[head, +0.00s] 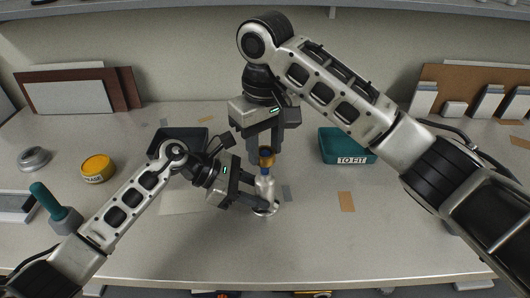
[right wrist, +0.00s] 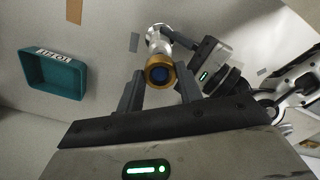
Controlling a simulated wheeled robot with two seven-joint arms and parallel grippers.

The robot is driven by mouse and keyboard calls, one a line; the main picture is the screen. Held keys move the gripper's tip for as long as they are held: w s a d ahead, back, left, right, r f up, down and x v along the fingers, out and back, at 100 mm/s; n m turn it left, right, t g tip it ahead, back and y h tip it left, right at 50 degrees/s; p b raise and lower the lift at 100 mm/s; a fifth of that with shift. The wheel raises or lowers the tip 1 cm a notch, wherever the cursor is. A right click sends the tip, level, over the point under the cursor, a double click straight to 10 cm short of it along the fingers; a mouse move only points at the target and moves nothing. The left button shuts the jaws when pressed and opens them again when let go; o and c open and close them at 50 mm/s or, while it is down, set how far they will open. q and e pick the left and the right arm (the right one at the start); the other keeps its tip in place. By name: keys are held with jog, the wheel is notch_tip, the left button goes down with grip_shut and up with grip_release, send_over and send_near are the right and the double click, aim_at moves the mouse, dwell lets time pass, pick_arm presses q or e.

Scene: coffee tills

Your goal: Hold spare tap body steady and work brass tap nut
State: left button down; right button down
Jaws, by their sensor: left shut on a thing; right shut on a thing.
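The spare tap body (head: 265,188) is a pale metal piece standing upright on a round base on the bench, in the middle of the head view. The brass tap nut (head: 266,154) is a gold ring at its top, with a blue middle in the right wrist view (right wrist: 159,74). My left gripper (head: 256,186) is shut on the tap body from the left; it also shows in the right wrist view (right wrist: 192,46). My right gripper (right wrist: 159,76) comes from above and is shut on the nut, one finger on each side.
A teal tray (head: 336,158) marked TO FIT stands right of the tap. A dark tray (head: 160,138) sits behind my left arm. A yellow grease tin (head: 97,168), a round metal part (head: 33,158) and a green-handled tool (head: 52,205) lie at left. The front bench is clear.

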jog(key=shift+r, duration=0.35)
jog(key=shift+r, duration=2.5)
pick_arm(q)
jog(key=c, duration=0.8)
grip_release()
jog(key=shift+c, duration=0.2)
jog(key=shift+a, duration=0.1)
jog(key=v, duration=1.2)
